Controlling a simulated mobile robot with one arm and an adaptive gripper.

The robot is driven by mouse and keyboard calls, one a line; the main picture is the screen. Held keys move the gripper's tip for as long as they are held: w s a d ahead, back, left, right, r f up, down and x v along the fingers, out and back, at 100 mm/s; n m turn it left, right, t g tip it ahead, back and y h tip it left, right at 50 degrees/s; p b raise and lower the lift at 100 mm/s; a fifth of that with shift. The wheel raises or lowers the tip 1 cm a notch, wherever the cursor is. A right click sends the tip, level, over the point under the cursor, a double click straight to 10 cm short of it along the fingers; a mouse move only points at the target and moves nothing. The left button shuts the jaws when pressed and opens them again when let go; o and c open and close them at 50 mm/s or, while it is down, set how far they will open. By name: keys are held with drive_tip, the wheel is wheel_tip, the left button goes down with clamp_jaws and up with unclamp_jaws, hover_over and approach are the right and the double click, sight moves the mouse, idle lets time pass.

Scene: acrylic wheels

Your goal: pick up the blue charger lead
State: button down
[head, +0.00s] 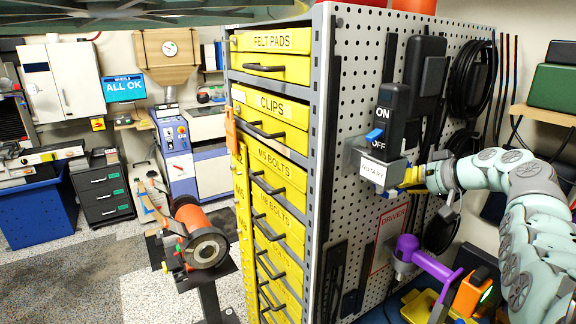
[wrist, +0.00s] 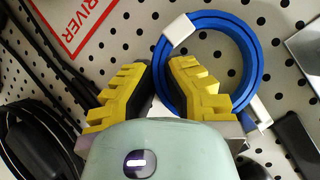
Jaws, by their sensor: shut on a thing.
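The blue charger lead (wrist: 250,65) is a flat coil with a white band at its upper left, lying against the perforated board in the wrist view. A pale plug end shows at its lower right. My gripper (wrist: 161,77) has its yellow, dark-padded fingers on either side of the coil's left edge, shut on it. The right finger covers the coil's lower left part. In the head view my gripper (head: 408,177) is at the pegboard, beside the grey label holder under the ON/OFF switch. I cannot make out the lead clearly there.
The ON/OFF switch box (head: 389,115) stands out from the pegboard (head: 357,70) just left of my gripper. Black cable coils (head: 470,80) hang to the right. A purple driver (head: 425,262) and an orange tool are below. The yellow drawer cabinet (head: 270,105) stands left.

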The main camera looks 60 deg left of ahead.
drive_tip(key=w+d+b, duration=0.2)
drive_tip(key=d+b, duration=0.6)
drive_tip(key=d, duration=1)
drive_tip(key=shift+f+b, duration=0.15)
drive_tip(key=shift+b, duration=0.25)
drive_tip(key=shift+a, duration=0.1)
drive_tip(key=shift+r, duration=0.65)
drive_tip(key=d+p, duration=0.2)
drive_tip(key=d, duration=0.1)
drive_tip(key=shift+d, duration=0.3)
